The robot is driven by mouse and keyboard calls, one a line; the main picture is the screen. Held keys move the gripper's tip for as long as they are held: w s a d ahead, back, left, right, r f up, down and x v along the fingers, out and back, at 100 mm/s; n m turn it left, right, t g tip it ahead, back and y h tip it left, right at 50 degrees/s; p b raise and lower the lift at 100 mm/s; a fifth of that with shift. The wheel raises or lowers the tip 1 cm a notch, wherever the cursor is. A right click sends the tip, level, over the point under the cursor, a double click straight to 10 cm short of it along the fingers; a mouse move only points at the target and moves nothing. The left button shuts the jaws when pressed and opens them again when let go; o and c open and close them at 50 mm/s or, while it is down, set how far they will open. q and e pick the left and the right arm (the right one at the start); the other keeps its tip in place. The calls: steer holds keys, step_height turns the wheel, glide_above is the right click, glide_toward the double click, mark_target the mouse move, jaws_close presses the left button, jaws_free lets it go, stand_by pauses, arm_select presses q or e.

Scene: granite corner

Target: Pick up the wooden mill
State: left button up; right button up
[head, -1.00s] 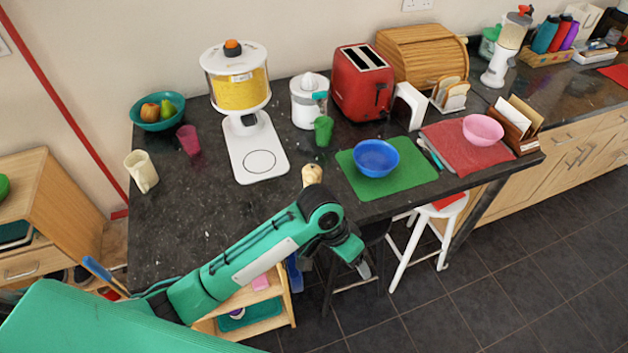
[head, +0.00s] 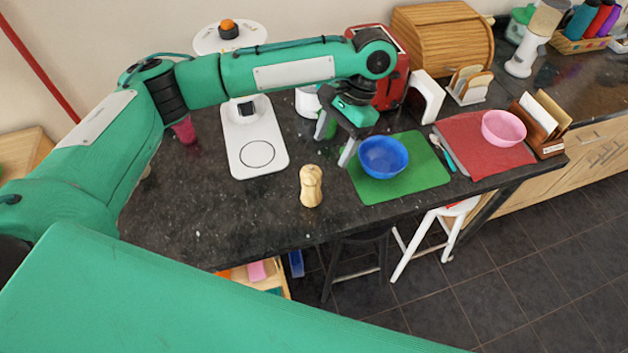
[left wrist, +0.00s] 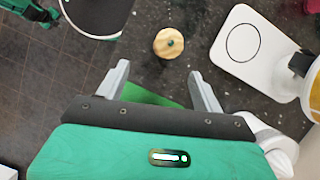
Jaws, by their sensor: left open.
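The wooden mill (head: 311,187) stands upright on the dark granite counter, near its front edge. In the left wrist view I see its round top (left wrist: 169,42) from above, a little beyond the fingertips. My left gripper (head: 336,145) is above the counter, up and to the right of the mill in the head view, near the blue bowl. In the left wrist view my left gripper (left wrist: 159,72) is open, with nothing between its fingers. My right gripper is not in view.
The blue bowl (head: 383,158) sits on a green mat (head: 420,177) right of the mill. A white scale-like base (head: 257,160) is to its left. A pink bowl (head: 503,128) sits on a red cloth (head: 462,132).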

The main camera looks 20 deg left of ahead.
mark_target(318, 170)
arm_select(q)
steer(key=x, duration=0.2)
steer(key=p+x, duration=0.1)
steer(key=x, duration=0.2)
steer(key=p+x, duration=0.1)
steer(key=x, duration=0.2)
steer(key=shift+w+a, duration=0.15)
steer(key=shift+a, duration=0.2)
steer(key=shift+a+f+p, duration=0.1)
steer(key=shift+f+p, duration=0.1)
steer(key=shift+p, duration=0.2)
steer(key=p+x, duration=0.1)
steer(key=x, duration=0.2)
steer(key=shift+w+a+f+p, duration=0.15)
steer(key=shift+a+f+p, duration=0.15)
steer(key=shift+p, duration=0.1)
steer(key=shift+a+f, duration=0.1)
steer(key=shift+f, duration=0.45)
steer(key=c, duration=1.1)
steer(key=shift+r, duration=0.1)
steer(key=shift+c, duration=0.2)
